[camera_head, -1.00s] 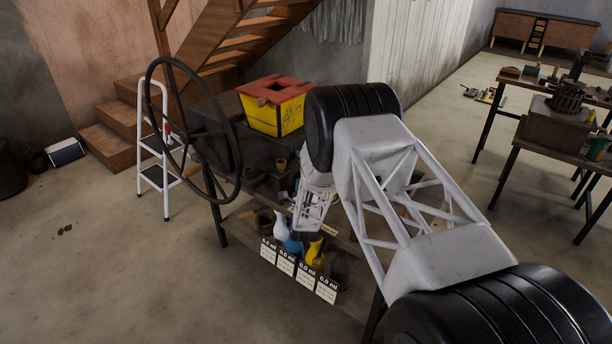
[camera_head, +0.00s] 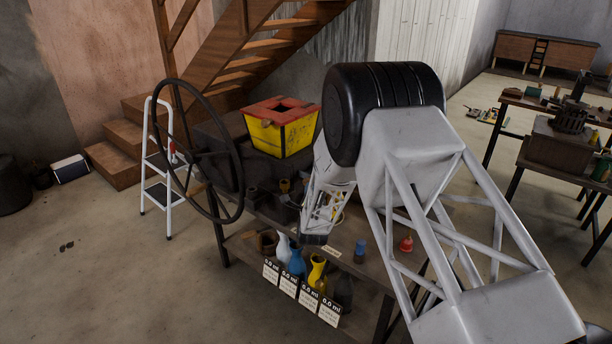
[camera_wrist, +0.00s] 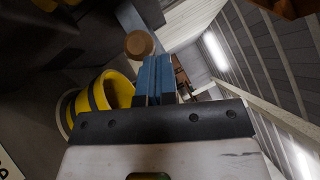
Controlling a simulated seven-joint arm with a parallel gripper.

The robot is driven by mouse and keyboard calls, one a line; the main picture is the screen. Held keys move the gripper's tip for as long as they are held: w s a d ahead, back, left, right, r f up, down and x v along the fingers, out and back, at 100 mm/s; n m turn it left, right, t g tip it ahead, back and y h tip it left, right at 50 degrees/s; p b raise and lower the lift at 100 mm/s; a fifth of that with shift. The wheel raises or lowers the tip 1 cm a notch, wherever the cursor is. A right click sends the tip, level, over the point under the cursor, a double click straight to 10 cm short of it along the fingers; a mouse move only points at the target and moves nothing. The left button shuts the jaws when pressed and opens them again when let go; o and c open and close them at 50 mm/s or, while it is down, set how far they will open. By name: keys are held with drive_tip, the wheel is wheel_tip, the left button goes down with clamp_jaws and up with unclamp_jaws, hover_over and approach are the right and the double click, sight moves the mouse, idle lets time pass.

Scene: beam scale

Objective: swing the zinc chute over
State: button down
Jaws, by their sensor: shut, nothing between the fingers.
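I cannot pick out the zinc chute with certainty. A yellow hopper with a red rim (camera_head: 282,136) stands on the dark machine at the back of the bench. My gripper (camera_wrist: 155,62) shows in the wrist view with its blue fingers together and nothing between them. In the head view my arm hides most of the bench middle, and my fingertips cannot be made out. A round brown knob (camera_wrist: 139,44) lies just beyond the fingertips in the wrist view. A yellow, dark-banded vessel (camera_wrist: 117,90) is left of the fingers.
A large dark handwheel (camera_head: 238,178) stands left of the machine. White (camera_head: 283,247), blue (camera_head: 297,262) and yellow (camera_head: 317,270) jugs stand low at the front behind 0.0 ml cards (camera_head: 300,290). A blue cup (camera_head: 360,250) and red bell-shaped object (camera_head: 406,244) sit right of my wrist.

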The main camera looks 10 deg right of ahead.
drive_tip(key=s+d+r+n+g+y, duration=0.1)
drive_tip(key=s+d+r+n+g, duration=0.1)
drive_tip(key=s+r+n+g, duration=0.6)
drive_tip(key=s+d+r+n+g+y, duration=0.15)
drive_tip(key=s+r+n, duration=0.25)
drive_tip(key=s+r, duration=0.75)
drive_tip(key=s+d+r+n+g, duration=0.25)
drive_tip(key=s+n+g, duration=0.2)
drive_tip(key=s, duration=1.55)
drive_tip(key=s+d+r+n+g, duration=0.1)
drive_tip(key=s+r+n+g, duration=0.4)
drive_tip(key=s, duration=1.5)
drive_tip(key=w+a+r+m+h, duration=0.1)
drive_tip(key=w+m, duration=0.1)
drive_tip(key=w, duration=1.5)
drive_tip(key=w+a+r+m+h, duration=0.1)
drive_tip(key=w+a+r+m, duration=0.1)
drive_tip(key=w, duration=1.5)
drive_tip(key=w+a+f+m, duration=0.1)
drive_tip(key=w+f, duration=0.3)
drive_tip(key=w, duration=0.5)
drive_tip(key=w+a+f+m+h, duration=0.1)
drive_tip(key=w+a+f, duration=0.3)
drive_tip(key=w, duration=0.6)
drive_tip(key=w+a+f+m, duration=0.2)
drive_tip(key=w+f, duration=0.3)
drive_tip(key=w, duration=0.5)
drive_tip(key=shift+a+t, duration=0.2)
drive_tip(key=shift+t, duration=0.1)
